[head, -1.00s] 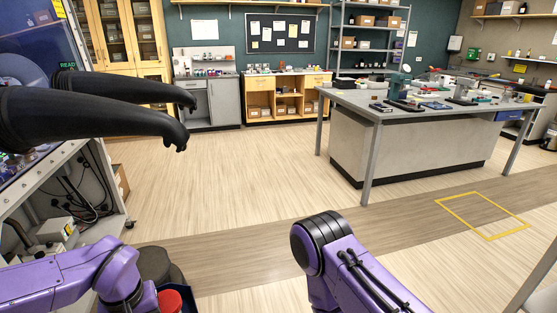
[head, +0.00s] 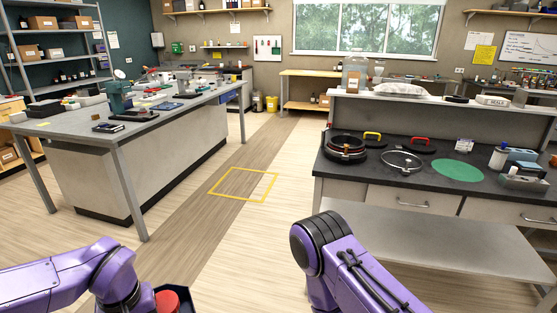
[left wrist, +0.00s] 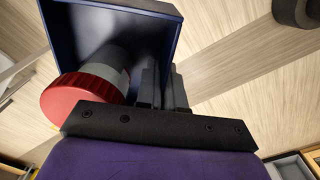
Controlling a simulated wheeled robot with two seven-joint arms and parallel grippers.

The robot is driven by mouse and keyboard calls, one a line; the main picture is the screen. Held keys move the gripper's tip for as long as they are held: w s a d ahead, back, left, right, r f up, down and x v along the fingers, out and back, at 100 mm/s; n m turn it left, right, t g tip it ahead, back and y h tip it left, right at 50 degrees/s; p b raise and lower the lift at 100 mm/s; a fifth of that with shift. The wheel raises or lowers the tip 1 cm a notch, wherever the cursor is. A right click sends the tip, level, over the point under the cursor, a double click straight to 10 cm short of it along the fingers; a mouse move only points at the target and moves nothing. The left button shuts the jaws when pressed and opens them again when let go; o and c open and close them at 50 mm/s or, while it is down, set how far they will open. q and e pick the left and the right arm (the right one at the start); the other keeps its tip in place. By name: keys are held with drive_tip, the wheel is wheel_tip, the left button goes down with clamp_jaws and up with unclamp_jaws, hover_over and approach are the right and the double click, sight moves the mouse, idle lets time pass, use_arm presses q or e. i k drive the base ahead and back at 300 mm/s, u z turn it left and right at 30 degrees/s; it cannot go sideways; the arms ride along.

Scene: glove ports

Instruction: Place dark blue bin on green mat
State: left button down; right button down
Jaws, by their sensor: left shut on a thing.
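The dark blue bin (left wrist: 148,50) is in my left gripper (left wrist: 165,88), which is shut on its wall in the left wrist view. A jar with a red lid (left wrist: 85,98) and a grey body lies inside the bin. In the head view only a corner of the bin (head: 186,296) and the red lid (head: 167,302) show at the bottom edge. The round green mat (head: 458,170) lies flat on the dark bench top at the right, well away from the bin. My right arm shows at bottom centre, but its gripper is out of view.
On the dark bench (head: 400,187), black rings (head: 345,148), a glass lid (head: 402,161) and a white bottle (head: 498,157) stand near the mat. A grey table (head: 140,128) with tools is at left. A yellow floor outline (head: 243,184) marks clear floor between them.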

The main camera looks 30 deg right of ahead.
sight(457, 169)
drive_tip(key=z, duration=0.95)
drive_tip(key=i, duration=1.25)
drive_tip(key=z, duration=1.65)
drive_tip(key=i, duration=0.8)
drive_tip(key=z, duration=0.6)
